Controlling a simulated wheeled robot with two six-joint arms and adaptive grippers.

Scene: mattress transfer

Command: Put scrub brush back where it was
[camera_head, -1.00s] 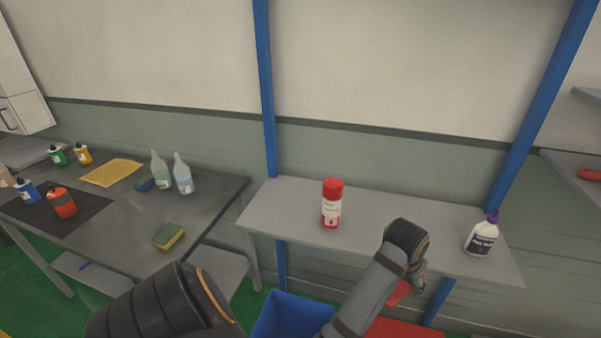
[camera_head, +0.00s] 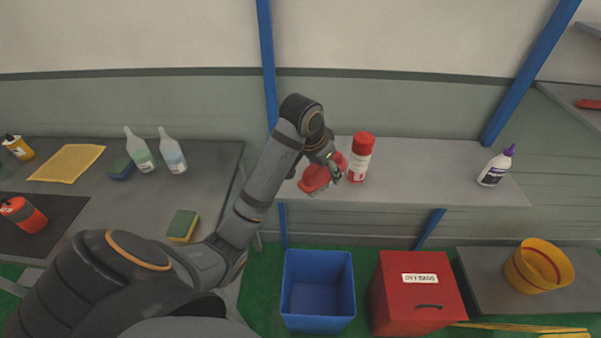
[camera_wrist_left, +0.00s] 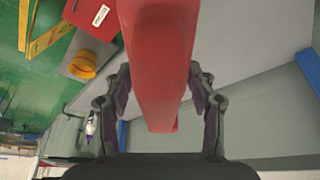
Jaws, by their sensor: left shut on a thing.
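The red scrub brush (camera_head: 315,177) is held by my left gripper (camera_head: 334,168) at the left part of the grey wall shelf (camera_head: 430,170), beside a red spray can (camera_head: 361,157). In the left wrist view the brush's red body (camera_wrist_left: 158,60) fills the middle, between the two fingers of my left gripper (camera_wrist_left: 158,100), which are shut on it. I cannot tell whether the brush touches the shelf. My right gripper is not in view.
A white bottle with a purple cap (camera_head: 496,167) stands at the shelf's right end. Below are a blue bin (camera_head: 318,290), a red box (camera_head: 415,290) and a yellow bucket (camera_head: 540,268). The dark table (camera_head: 215,160) at left holds bottles and sponges.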

